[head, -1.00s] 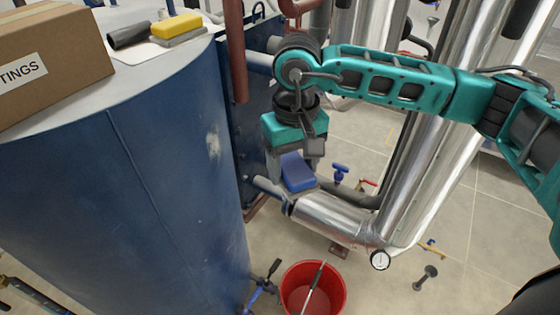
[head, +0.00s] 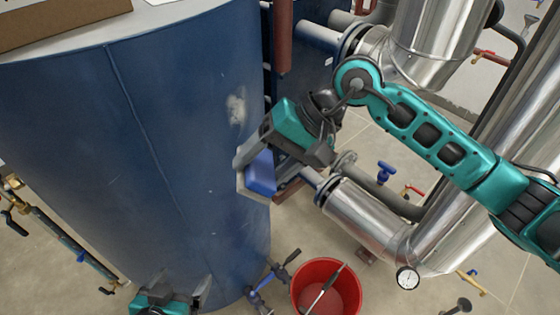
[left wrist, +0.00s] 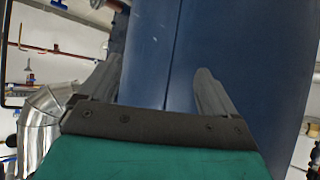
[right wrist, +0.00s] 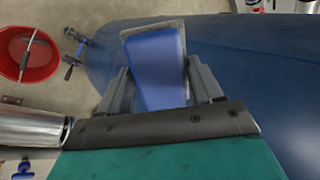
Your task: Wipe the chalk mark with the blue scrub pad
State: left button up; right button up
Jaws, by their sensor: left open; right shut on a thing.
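The chalk mark (head: 236,108) is a whitish smudge on the right side of the blue tank (head: 150,130) in the head view. My right gripper (head: 256,165) is shut on the blue scrub pad (head: 262,174), below and slightly right of the mark, close to the tank wall. I cannot tell whether the pad touches the tank. In the right wrist view the pad (right wrist: 158,68) sits between both fingers, with a grey edge around it. My left gripper (head: 180,292) is low in front of the tank; its fingers are apart and empty in the left wrist view (left wrist: 165,90).
A red bucket (head: 328,288) with a handled tool in it stands on the floor right of the tank. Silver pipes (head: 365,215) and a blue-handled valve (head: 386,172) lie to the right. A cardboard box (head: 60,18) rests on the tank top.

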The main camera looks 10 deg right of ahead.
aim_at(226, 129)
jog(key=shift+a+f+m+t+y+b, duration=0.3)
jog(key=shift+a+m+y+b, duration=0.1)
jog(key=shift+a+y, duration=0.45)
jog(key=shift+w+a+m+t+y+b, duration=0.25)
jog(key=shift+m+t+y+b, duration=0.15)
jog(key=shift+y, duration=0.35)
jog(key=shift+w+a+r+m+t+y+b, duration=0.1)
jog(key=shift+w+m+t+y+b, duration=0.25)
jog(key=shift+m+t+y, duration=0.2)
jog(key=shift+w+m+t+y+b, duration=0.35)
jog(key=shift+t+y+b, duration=0.1)
jog(key=shift+t+y, duration=0.15)
jog(key=w+d+f+m+t+b, duration=0.25)
jog(key=d+m+t, duration=0.2)
jog(key=t, duration=0.25)
jog(key=shift+y, duration=0.35)
jog(key=x, duration=0.4)
jog(key=w+p+x, duration=0.1)
jog(key=shift+w+r, duration=0.2)
jog(key=shift+r, duration=0.2)
jog(key=shift+x, duration=1.1)
